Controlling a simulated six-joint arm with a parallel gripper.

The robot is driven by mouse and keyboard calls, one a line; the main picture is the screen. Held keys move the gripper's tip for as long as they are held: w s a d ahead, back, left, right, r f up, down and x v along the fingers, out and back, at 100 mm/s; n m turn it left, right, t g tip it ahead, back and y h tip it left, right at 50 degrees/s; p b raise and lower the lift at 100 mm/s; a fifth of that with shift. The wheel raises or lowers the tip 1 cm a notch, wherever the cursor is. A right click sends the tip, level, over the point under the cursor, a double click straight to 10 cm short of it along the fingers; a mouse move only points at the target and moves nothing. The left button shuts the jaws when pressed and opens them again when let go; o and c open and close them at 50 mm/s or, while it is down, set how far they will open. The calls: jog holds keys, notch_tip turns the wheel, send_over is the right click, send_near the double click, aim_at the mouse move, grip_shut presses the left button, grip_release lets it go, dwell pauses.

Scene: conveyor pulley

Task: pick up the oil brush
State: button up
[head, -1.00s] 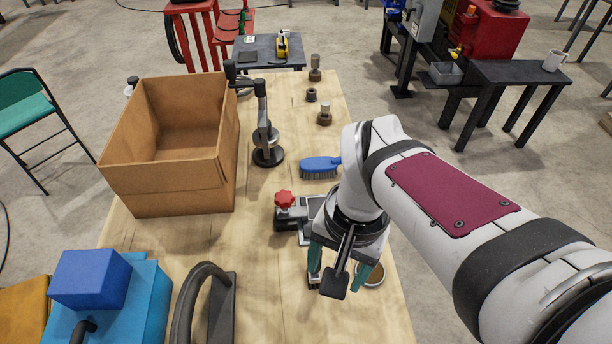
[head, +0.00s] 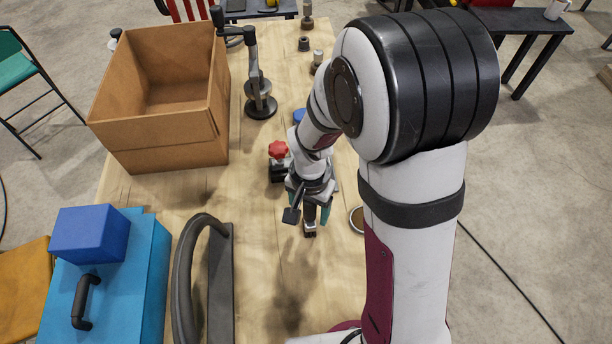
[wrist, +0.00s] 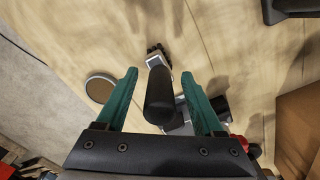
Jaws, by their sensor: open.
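The oil brush (wrist: 160,95) has a black handle, a pale metal ferrule and short dark bristles in the wrist view. It lies on the wooden table, its bristle end pointing away from my wrist. My gripper (wrist: 158,74) is open, with one teal finger on each side of the brush. I cannot tell whether either finger touches it. In the head view my gripper (head: 311,212) is low over the table, pointing down. There only the dark bristle end (head: 310,233) shows below it; the handle is hidden by my gripper.
A round shallow dish (head: 357,218) sits right of my gripper. A red-knobbed clamp (head: 278,158) stands close on the left. A blue brush (head: 299,116) is partly hidden behind my arm. A cardboard box (head: 160,100), a blue case (head: 140,275) and a grey handle (head: 218,285) are further left.

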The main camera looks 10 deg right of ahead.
jog(key=shift+f, duration=0.1)
grip_shut()
dwell(0.4)
jog(key=shift+r, duration=0.55)
notch_tip(320, 180, up, 3)
jog(key=shift+w, duration=0.1)
jog(key=s+d+r, duration=0.4)
jog(key=d+r, duration=0.3)
jog(key=d, duration=0.4)
jog(key=shift+s, duration=0.2)
